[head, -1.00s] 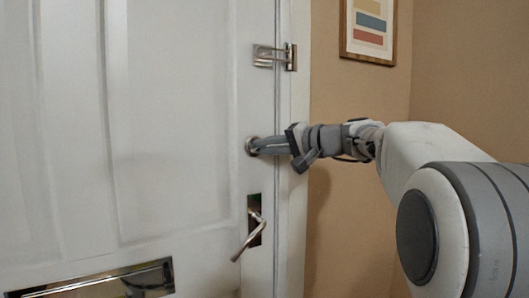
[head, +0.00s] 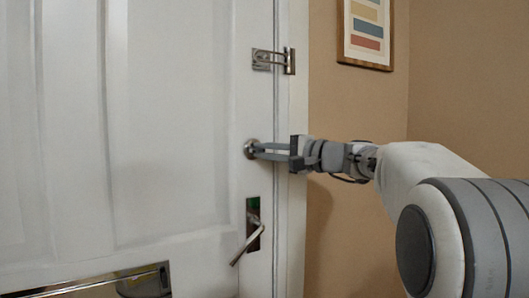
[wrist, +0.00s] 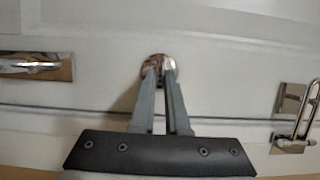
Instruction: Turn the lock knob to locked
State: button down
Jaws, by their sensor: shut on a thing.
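The lock knob (head: 250,148) is a small round metal knob on the white door, above the door handle. My gripper (head: 258,150) reaches in from the right, its two grey fingers closed on the knob. In the wrist view the knob (wrist: 158,66) shows at the tips of the fingers (wrist: 160,76), which partly cover it. The fingers look turned so that a gap shows between them in the head view. Whether the lock stands locked cannot be told from these frames.
The lever handle (head: 249,244) on its plate is below the knob, tilted down. A metal swing-bar latch (head: 272,60) is above it. A letter slot (head: 95,284) is at the lower left. A framed picture (head: 366,32) hangs on the tan wall.

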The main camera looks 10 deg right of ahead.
jog(key=c, duration=0.9)
grip_release()
jog(key=p+v, duration=0.2)
jog(key=v, duration=1.5)
jog(key=shift+s+d, duration=0.1)
jog(key=shift+d, duration=0.1)
